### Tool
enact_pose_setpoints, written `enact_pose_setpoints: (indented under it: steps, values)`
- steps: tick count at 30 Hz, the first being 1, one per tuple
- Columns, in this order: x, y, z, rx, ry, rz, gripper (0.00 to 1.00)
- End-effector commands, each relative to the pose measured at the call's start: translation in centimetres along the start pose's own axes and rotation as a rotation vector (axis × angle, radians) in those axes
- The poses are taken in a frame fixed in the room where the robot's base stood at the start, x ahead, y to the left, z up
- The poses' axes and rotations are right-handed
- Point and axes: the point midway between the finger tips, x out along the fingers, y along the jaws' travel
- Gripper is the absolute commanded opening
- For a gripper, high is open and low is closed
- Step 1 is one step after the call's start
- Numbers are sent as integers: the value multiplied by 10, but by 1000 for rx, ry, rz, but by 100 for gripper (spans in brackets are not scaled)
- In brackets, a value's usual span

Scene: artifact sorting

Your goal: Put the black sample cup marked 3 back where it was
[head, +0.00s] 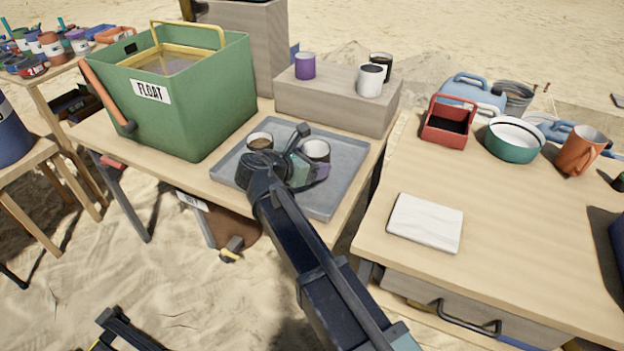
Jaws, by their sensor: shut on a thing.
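My gripper (306,162) is over the grey tray (348,165) and is shut on a cup (317,150) with a pale rim and dark inside. The gripper hides most of this cup's side, so I cannot read a mark or be sure of its colour. I cannot tell whether it touches the tray. Another cup (260,141) with a pale rim and brown contents is at the tray's left, partly behind my arm. A dark cup (381,62) stands on the grey wooden block (335,105), partly behind a white cup (370,80); no number is readable on it.
A purple cup (305,66) stands at the block's left. A green box marked FLOAT (180,105) stands left of the tray. The right table holds a white cloth (425,222), a red caddy (449,122), a teal bowl (514,140) and an orange mug (580,150). A gap separates the tables.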

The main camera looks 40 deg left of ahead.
Motion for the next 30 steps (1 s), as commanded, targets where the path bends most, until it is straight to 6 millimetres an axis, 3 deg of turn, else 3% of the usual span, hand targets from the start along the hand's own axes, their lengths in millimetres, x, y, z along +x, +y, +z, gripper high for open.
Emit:
enact_pose_setpoints:
  steps: [1, 2, 14, 15, 19, 30]
  values:
    - [8, 0, -21, 0, 0, 0, 36]
    - [10, 0, -24, 0, 0, 0, 36]
    - [10, 0, -25, 0, 0, 0, 36]
    - [10, 0, -23, 0, 0, 0, 76]
    - [10, 0, -23, 0, 0, 0, 95]
    - [1, 0, -18, -1, 0, 2, 95]
